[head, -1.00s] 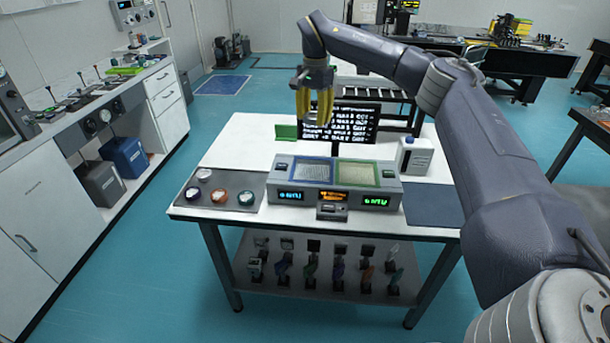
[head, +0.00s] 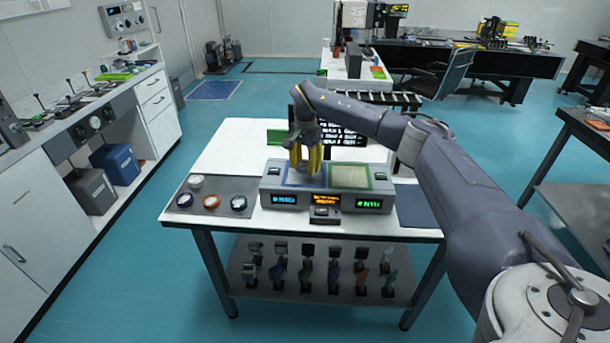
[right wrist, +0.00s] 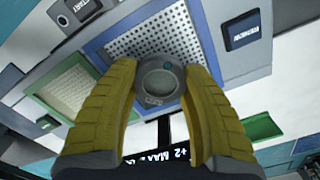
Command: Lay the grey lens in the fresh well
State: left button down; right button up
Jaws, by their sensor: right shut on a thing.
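The blue-framed well has a perforated floor (right wrist: 155,35) in the right wrist view. Whether the lens touches that floor I cannot tell. The green-framed well (head: 350,177) is to the right, pale and textured. Which well is the fresh one I cannot read. My left gripper is not in view.
Several small round pieces, one with an orange rim (head: 211,202), lie on a grey mat (head: 222,190) at the table's left. The white table (head: 232,142) is clear at back left.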

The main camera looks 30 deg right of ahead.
aim_at(305, 179)
jog(key=shift+f, duration=1.9)
jog(key=shift+f, duration=0.1)
jog(key=o, duration=1.2)
